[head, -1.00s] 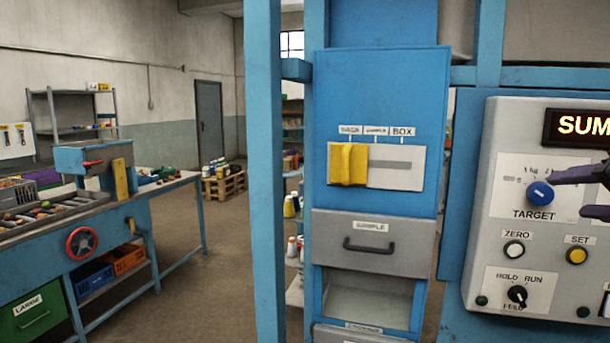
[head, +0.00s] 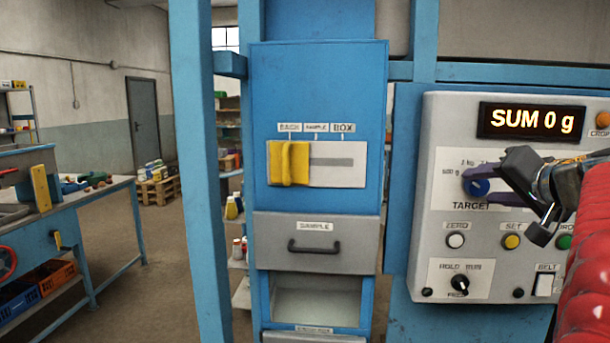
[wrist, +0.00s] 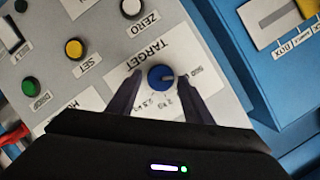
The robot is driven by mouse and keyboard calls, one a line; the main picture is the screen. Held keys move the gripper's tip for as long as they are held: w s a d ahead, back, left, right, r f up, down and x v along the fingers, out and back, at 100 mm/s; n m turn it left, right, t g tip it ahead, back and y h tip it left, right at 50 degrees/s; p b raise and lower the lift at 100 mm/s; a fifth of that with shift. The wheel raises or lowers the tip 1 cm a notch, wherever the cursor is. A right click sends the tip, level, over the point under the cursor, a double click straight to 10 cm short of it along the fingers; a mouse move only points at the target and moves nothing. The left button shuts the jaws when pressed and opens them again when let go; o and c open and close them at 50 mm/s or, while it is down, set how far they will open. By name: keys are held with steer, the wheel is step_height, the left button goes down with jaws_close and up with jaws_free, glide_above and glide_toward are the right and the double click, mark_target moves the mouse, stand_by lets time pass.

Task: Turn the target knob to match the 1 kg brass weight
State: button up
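The blue target knob (head: 478,187) is on the grey control panel, above the TARGET label. In the wrist view the knob (wrist: 160,77) has a white mark on its right side, toward the 500 g print. Other scale print is partly hidden by a finger. My gripper (head: 474,185) is at the knob, with its dark fingers apart. In the wrist view the fingers (wrist: 157,80) stand on either side of the knob, with small gaps visible. The display (head: 531,120) reads SUM 0 g. No brass weight is visible in these frames.
ZERO (head: 456,241) and SET (head: 511,242) buttons sit below the knob, with a HOLD/RUN/FEED selector (head: 460,283) lower down. Left of the panel are a yellow slider handle (head: 288,162) and a SAMPLE drawer (head: 316,245). A workbench (head: 95,200) stands far left.

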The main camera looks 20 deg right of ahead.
steer(key=c, duration=0.7)
steer(key=shift+d, duration=0.2)
steer(key=shift+c, duration=0.6)
steer(key=shift+a+f, duration=0.1)
steer(key=shift+m, duration=0.3)
steer(key=shift+s+f+m+t+y, duration=0.1)
steer(key=shift+f+m+t+y, duration=0.2)
steer(key=shift+m, duration=0.4)
steer(key=shift+f+m+t+y, duration=0.1)
steer(key=shift+m+t+y, duration=0.25)
steer(key=shift+m, duration=0.65)
steer(key=shift+f+m+t+y, duration=0.15)
steer(key=shift+m+t, duration=0.4)
steer(key=shift+m, duration=0.45)
